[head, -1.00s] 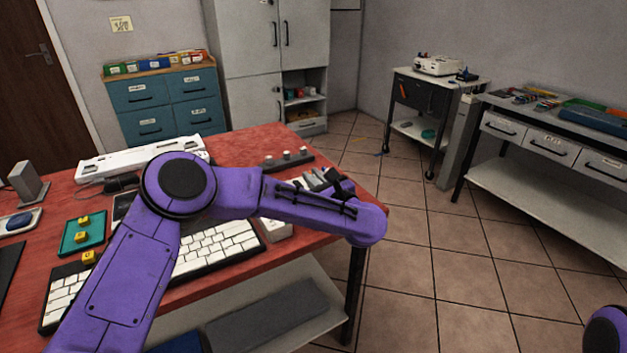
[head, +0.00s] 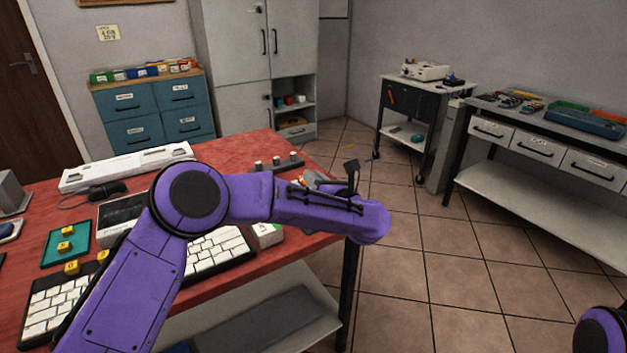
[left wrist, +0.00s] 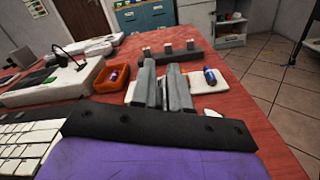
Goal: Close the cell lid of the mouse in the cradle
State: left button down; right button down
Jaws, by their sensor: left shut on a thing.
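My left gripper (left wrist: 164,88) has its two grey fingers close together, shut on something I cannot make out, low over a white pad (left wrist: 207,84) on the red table. In the head view my own purple forearm hides the fingertips. A blue and orange cell (left wrist: 210,76) lies on the pad, just right of the fingers. A dark mouse (head: 107,190) with a cable lies at the back left of the table, well away from the gripper. I cannot make out a cradle or an open cell lid; the gripper may hide them. My right gripper is out of view.
An orange tray (left wrist: 112,79) with a small blue item stands left of the fingers. A strip with three pale knobs (left wrist: 166,50) lies beyond them. White keyboards (head: 222,250) and a green tray with yellow blocks (head: 50,250) fill the near left. The table's right edge is close.

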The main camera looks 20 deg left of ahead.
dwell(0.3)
pick_arm(q)
jog(key=c, duration=1.2)
grip_release()
jog(key=b+v, duration=0.1)
jog(key=v, duration=0.9)
jog(key=shift+s+d, duration=0.2)
